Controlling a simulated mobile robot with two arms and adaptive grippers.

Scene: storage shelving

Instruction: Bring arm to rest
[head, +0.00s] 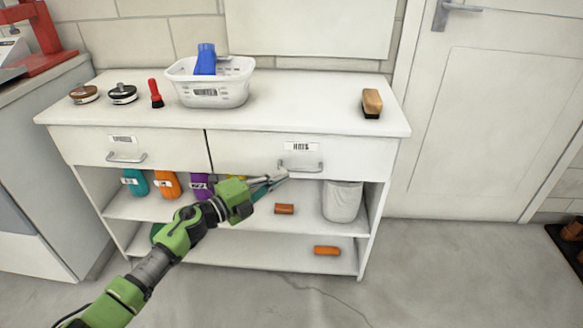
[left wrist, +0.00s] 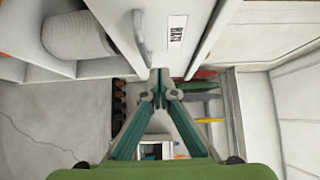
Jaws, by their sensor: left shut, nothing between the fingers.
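My left arm reaches in from the lower left in the head view. Its left gripper (head: 281,175) is shut and empty, just in front of the right drawer (head: 265,156) of the white cabinet, by that drawer's handle (head: 300,168). I cannot tell whether it touches the cabinet. In the left wrist view the shut fingertips (left wrist: 161,88) show beside the drawer front (left wrist: 190,25) and its handle (left wrist: 140,32). Both drawers look closed. My right gripper is not in view.
Bottles (head: 167,185) and a white bin (head: 342,200) stand on the shelf below.

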